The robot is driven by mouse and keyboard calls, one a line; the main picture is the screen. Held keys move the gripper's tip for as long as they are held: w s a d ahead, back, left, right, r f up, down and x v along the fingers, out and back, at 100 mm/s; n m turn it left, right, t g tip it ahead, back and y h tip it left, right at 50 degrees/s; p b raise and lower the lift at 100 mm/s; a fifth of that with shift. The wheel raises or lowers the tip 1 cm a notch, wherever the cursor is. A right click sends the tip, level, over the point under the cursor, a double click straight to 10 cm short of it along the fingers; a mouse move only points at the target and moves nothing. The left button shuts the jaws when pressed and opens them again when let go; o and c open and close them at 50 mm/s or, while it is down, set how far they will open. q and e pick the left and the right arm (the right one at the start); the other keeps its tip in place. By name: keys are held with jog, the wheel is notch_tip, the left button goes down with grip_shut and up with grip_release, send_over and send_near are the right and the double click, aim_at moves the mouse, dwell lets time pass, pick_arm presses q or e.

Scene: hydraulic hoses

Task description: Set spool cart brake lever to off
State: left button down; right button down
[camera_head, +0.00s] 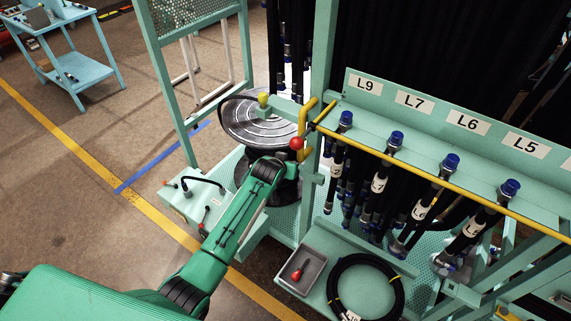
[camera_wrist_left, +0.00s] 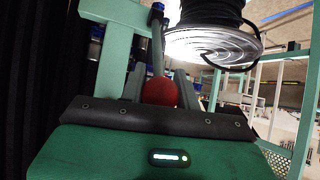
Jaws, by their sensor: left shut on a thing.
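The brake lever's red ball knob (camera_head: 296,143) shows at the cart's front post, on a thin dark rod running up and right. In the wrist view the red knob (camera_wrist_left: 159,92) sits between the two fingers of my left gripper (camera_wrist_left: 157,82), which is shut on it. The rod rises from the knob away from the palm. In the head view my left arm comes from the lower left and ends just below the knob; its fingers are mostly hidden there. My right gripper is not in view.
A yellow handle (camera_head: 306,130) stands close beside the knob. A round reel (camera_head: 262,122) lies behind my arm. Capped hoses (camera_head: 395,140) hang to the right. A grey tray (camera_head: 300,270) and a coiled hose (camera_head: 338,290) lie on the lower shelf. Open floor is at the left.

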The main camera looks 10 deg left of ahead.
pick_arm(q)
jog(key=shift+r, duration=0.15)
jog(key=c, duration=1.2)
grip_release()
jog(key=shift+d, duration=0.1)
jog(key=shift+o, duration=0.8)
jog(key=shift+w, duration=0.1)
jog(key=b+v, duration=0.2)
jog(key=v, duration=1.1)
jog(key=shift+s+b, duration=0.3)
jog(key=shift+b, duration=0.05)
jog(key=shift+r, duration=0.1)
